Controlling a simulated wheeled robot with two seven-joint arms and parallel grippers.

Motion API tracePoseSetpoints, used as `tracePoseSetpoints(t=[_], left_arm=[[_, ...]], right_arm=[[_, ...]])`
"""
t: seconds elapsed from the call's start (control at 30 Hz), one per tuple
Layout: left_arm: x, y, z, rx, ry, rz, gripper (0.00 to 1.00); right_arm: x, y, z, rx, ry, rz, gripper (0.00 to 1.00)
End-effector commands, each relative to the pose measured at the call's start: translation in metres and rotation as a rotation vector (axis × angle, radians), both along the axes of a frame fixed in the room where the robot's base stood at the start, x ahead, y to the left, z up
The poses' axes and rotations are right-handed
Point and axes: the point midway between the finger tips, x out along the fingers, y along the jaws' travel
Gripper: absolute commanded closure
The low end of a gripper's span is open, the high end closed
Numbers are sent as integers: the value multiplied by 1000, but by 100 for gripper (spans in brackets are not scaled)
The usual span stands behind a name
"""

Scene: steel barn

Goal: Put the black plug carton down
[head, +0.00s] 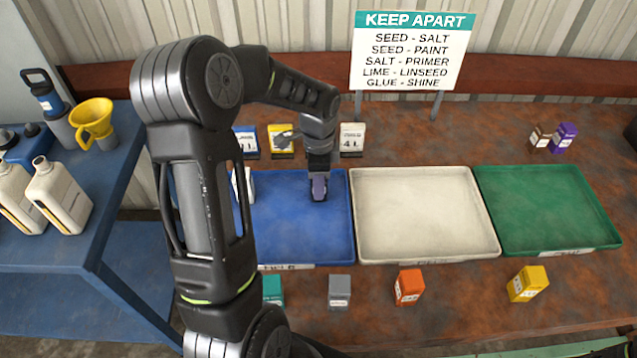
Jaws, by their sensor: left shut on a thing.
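My left gripper (318,186) reaches down over the blue tray (275,225), near its back right part. It is shut on a small dark thing, taken to be the black plug carton; the fingers and wrist hide most of it. I cannot tell whether it touches the tray floor. A white carton (248,184) shows partly behind my left arm, at the left side of the blue tray. My right gripper is not in view.
A cream tray (425,215) and a green tray (545,208) stand to the right, both empty. Teal (273,290), grey (340,291), orange (409,286) and yellow (528,283) cartons line the front. A sign (412,50), brown (540,138) and purple (564,137) cartons stand behind.

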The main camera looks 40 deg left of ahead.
Motion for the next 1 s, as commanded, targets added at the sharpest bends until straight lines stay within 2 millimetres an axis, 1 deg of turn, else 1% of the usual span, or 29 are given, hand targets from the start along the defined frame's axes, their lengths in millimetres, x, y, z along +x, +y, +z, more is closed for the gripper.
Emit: tracePoseSetpoints(t=[0.17, 0.2, 0.43, 0.67, 0.77, 0.87, 1.0], left_arm=[[0, 0, -5, 0, 0, 0, 100], [0, 0, -3, 0, 0, 0, 61], [0, 0, -3, 0, 0, 0, 42], [0, 0, -2, 0, 0, 0, 42], [0, 0, 1, 0, 0, 0, 42], [0, 0, 11, 0, -1, 0, 42], [0, 0, 36, 0, -1, 0, 42]], right_arm=[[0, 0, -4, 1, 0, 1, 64], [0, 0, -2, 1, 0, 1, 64], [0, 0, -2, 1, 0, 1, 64], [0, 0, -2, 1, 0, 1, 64], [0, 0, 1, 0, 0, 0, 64], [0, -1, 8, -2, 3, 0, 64], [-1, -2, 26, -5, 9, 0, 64]])
